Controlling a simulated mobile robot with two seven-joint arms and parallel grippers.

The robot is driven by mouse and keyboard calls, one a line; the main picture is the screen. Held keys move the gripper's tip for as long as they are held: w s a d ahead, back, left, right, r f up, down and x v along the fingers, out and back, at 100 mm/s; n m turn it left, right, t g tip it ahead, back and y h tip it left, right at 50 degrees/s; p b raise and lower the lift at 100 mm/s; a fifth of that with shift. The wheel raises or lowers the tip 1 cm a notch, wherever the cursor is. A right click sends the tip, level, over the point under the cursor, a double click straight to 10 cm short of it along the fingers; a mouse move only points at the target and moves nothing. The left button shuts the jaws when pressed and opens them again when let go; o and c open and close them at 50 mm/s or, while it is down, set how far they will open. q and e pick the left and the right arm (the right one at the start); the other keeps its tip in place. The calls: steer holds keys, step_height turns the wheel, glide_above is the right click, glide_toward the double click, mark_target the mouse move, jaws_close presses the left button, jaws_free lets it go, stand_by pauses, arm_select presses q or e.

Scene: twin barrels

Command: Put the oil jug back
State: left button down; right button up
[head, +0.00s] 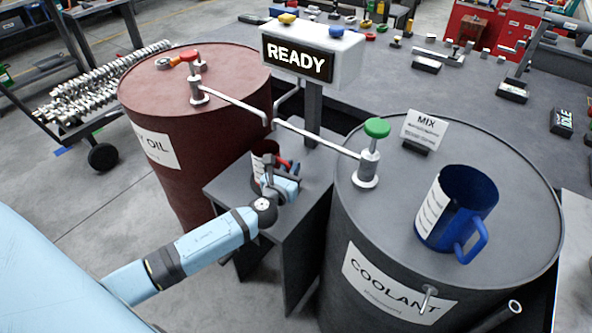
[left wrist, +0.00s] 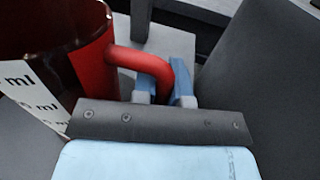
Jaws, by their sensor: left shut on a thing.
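The red oil jug (head: 262,155) is at the small grey stand (head: 240,197) between the two barrels, partly hidden by my gripper. It appears upright; I cannot tell whether its base touches the stand. My left gripper (head: 284,174) reaches in from the left and is shut on the jug's handle. In the left wrist view, the red jug (left wrist: 75,45) with its white ml scale fills the left side, and the fingers (left wrist: 163,85) sit on either side of its red handle. My right gripper is not in view.
The dark red oil barrel (head: 165,105) stands left and the grey coolant barrel (head: 350,240) right. A blue jug (head: 455,205) and a MIX sign (head: 424,128) stand on the coolant barrel. A READY sign (head: 297,60) rises behind the stand. Taps and thin pipes cross above it.

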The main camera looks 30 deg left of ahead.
arm_select(q)
steer(key=w+f+b, duration=0.2)
steer(key=w+f, duration=0.1)
steer(key=shift+w+a+f, duration=0.1)
steer(key=shift+a+f, duration=0.05)
steer(key=shift+a, duration=0.05)
steer(key=shift+f, duration=0.25)
steer(key=shift+r, duration=0.1)
steer(key=shift+f, duration=0.2)
steer(key=c, duration=1.2)
jaws_free()
steer(key=shift+o, duration=0.2)
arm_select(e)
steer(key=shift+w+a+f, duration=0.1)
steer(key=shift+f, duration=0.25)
arm_select(q)
steer(key=shift+r, duration=0.15)
